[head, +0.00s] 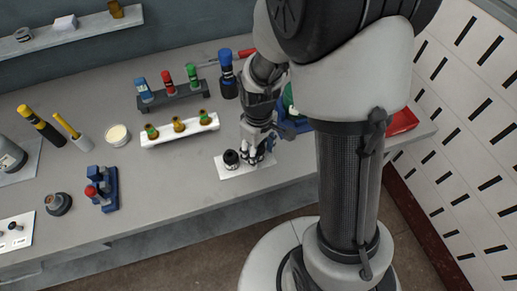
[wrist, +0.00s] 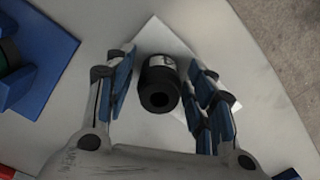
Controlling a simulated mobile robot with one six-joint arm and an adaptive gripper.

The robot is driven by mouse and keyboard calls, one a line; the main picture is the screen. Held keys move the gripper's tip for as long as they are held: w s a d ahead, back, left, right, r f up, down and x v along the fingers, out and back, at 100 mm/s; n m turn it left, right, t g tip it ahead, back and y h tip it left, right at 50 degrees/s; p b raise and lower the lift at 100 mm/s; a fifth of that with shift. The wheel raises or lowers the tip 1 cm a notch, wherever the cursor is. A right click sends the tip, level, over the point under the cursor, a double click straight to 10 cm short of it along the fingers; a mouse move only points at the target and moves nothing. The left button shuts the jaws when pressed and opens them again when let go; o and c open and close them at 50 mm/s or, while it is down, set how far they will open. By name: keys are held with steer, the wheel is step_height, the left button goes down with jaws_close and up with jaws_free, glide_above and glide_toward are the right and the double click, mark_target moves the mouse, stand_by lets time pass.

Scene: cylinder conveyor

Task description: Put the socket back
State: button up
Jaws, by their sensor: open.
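A black cylindrical socket (head: 231,158) with a pale band stands on a small white plate (head: 222,172) near the front edge of the bench. In the wrist view the socket (wrist: 159,86) shows a dark round hole in the end facing me. The plate (wrist: 154,34) shows under and beyond it. My gripper (head: 258,154) is low over the plate, just right of the socket in the head view. In the wrist view my gripper (wrist: 163,98) is open, with one finger on each side of the socket and visible gaps between. Nothing is held.
A white rack (head: 180,130) with several small cylinders and a dark rack (head: 173,95) with coloured bottles stand behind. A blue tray (wrist: 28,62) lies beside my gripper. A blue fixture (head: 104,190) stands left. Bare bench lies between the fixture and the plate.

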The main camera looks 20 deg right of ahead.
steer(key=s+r+m+t+p, duration=0.1)
steer(key=s+r+p, duration=0.1)
steer(key=r, duration=0.8)
steer(key=s+r+m+t+p, duration=0.1)
steer(key=s+r+p, duration=0.1)
steer(key=r, duration=0.8)
steer(key=s+r+m+t, duration=0.2)
steer(key=s+r+m, duration=0.2)
steer(key=s, duration=0.7)
step_height(320, 180, up, 3)
steer(key=shift+f+t, duration=0.15)
steer(key=shift+t, duration=0.15)
